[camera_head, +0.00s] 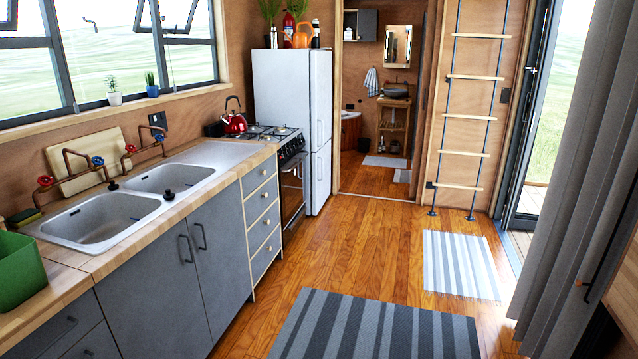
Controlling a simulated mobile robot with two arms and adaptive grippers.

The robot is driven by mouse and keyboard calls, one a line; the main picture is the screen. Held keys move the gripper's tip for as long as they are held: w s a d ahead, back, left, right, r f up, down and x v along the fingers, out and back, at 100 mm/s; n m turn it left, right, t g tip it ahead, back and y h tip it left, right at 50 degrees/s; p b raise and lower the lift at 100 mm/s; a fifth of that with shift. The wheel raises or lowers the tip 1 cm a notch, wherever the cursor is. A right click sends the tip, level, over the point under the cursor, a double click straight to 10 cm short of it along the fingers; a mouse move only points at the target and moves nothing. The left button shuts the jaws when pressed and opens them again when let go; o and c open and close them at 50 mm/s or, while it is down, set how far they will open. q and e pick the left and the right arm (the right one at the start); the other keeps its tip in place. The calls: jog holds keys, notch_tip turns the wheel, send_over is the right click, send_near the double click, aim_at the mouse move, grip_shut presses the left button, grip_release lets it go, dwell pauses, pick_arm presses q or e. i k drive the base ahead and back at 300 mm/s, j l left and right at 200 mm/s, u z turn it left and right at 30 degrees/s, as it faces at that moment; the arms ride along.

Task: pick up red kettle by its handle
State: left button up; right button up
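The red kettle (234,122) stands upright on the stove top (266,134), at the back left of the burners, near the wall. Its dark handle (232,101) arches above the body. The kettle is at the far end of the counter, well away from my viewpoint. Neither of my grippers shows in the head view.
A double sink (115,215) with red and blue tap knobs is set in the wooden counter. A green container (20,270) stands at the near left. A white fridge (293,120) stands beyond the stove. The wooden floor (355,240) has flat rugs and is otherwise clear. A grey curtain (580,190) hangs at right.

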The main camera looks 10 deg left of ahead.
aim_at(231, 125)
jog(key=i+u, duration=0.3)
jog(key=i, duration=1.9)
